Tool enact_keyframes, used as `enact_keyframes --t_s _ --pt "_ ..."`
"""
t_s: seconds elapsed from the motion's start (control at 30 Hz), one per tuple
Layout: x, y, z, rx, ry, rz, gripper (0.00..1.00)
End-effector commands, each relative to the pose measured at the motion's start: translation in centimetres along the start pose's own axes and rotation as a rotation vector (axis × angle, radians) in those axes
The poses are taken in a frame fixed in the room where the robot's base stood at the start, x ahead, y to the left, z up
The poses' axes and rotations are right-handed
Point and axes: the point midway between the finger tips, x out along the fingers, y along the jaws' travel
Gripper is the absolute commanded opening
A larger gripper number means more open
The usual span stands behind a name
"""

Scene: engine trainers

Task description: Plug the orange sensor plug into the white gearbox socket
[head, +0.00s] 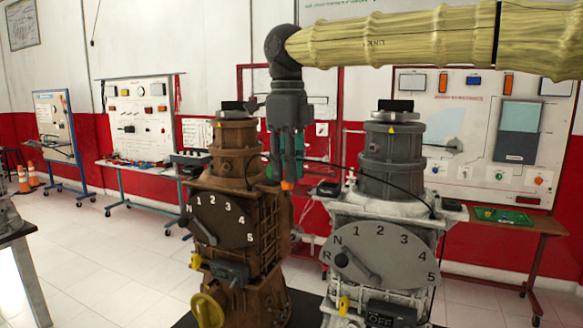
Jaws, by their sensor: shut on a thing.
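The white gearbox (384,217) stands upright at right of centre, with a grey dial marked R, N and 1 to 5 and a grey tower on top. The white gearbox's socket cannot be made out clearly from here.
The brown gearbox (228,222) stands close to the left of my gripper. A thin black cable (375,178) runs from near the gripper across the grey tower to the right. Trainer boards (143,116) and a wooden table (545,224) stand behind.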

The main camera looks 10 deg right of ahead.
Motion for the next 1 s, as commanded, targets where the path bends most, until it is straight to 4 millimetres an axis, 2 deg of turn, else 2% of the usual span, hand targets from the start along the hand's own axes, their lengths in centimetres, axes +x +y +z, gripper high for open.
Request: enact_keyframes --t_s 0.27,0.47,1.0 --pt "-0.2 0.0 0.0 0.0 0.0 0.0 0.02" --pt "-1.9 0.0 0.0 0.0 0.0 0.0 0.02" --pt "-11.3 0.0 0.0 0.0 0.0 0.0 0.02"
